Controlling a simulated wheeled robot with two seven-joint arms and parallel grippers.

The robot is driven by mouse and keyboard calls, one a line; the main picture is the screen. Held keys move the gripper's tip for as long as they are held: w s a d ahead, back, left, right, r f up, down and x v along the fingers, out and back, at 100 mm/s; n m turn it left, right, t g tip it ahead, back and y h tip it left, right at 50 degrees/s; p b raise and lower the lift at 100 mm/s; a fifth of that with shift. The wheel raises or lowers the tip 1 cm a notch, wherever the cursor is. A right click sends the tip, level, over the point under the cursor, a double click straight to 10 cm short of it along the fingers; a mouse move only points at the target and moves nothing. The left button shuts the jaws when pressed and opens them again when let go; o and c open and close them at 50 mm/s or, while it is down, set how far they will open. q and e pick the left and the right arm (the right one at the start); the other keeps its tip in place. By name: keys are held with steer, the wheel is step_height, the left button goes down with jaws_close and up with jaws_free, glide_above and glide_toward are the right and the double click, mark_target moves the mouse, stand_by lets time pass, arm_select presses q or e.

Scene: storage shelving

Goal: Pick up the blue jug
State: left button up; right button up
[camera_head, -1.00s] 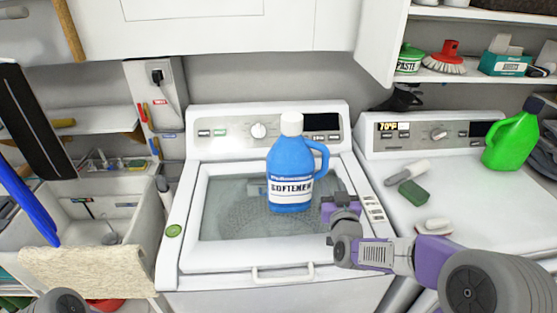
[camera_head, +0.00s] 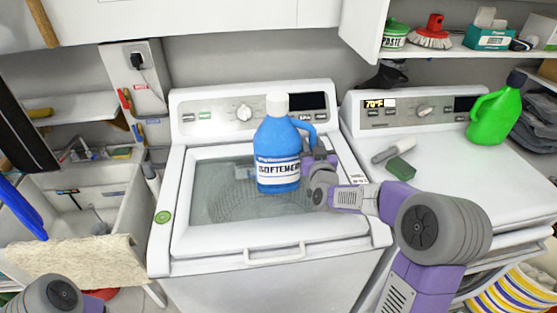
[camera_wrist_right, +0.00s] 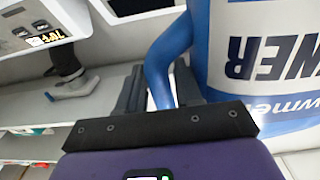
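The blue jug (camera_head: 277,150), with a white cap and a "SOFTENER" label, stands upright on the glass lid of the left white washer (camera_head: 160,240). My right gripper (camera_head: 318,160) is at the jug's right side, by its handle. In the right wrist view the blue handle (camera_wrist_right: 163,75) passes between the two dark fingers of my right gripper (camera_wrist_right: 160,92). The fingers look open around it, with little room at either side; firm contact cannot be made out. Part of my left arm shows at the lower left, but its gripper is out of view.
A second white machine (camera_head: 440,170) stands at right, bearing a green jug (camera_head: 495,118) and a green block (camera_head: 401,169). An open cabinet door (camera_head: 362,30) hangs above. A sink (camera_head: 75,215) is at left. A striped basket (camera_head: 515,295) stands at lower right.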

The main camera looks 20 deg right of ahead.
steer(key=shift+c, duration=0.2)
jaws_close()
stand_by(1.1)
steer(key=shift+w+r, duration=0.1)
steer(key=shift+r, duration=0.3)
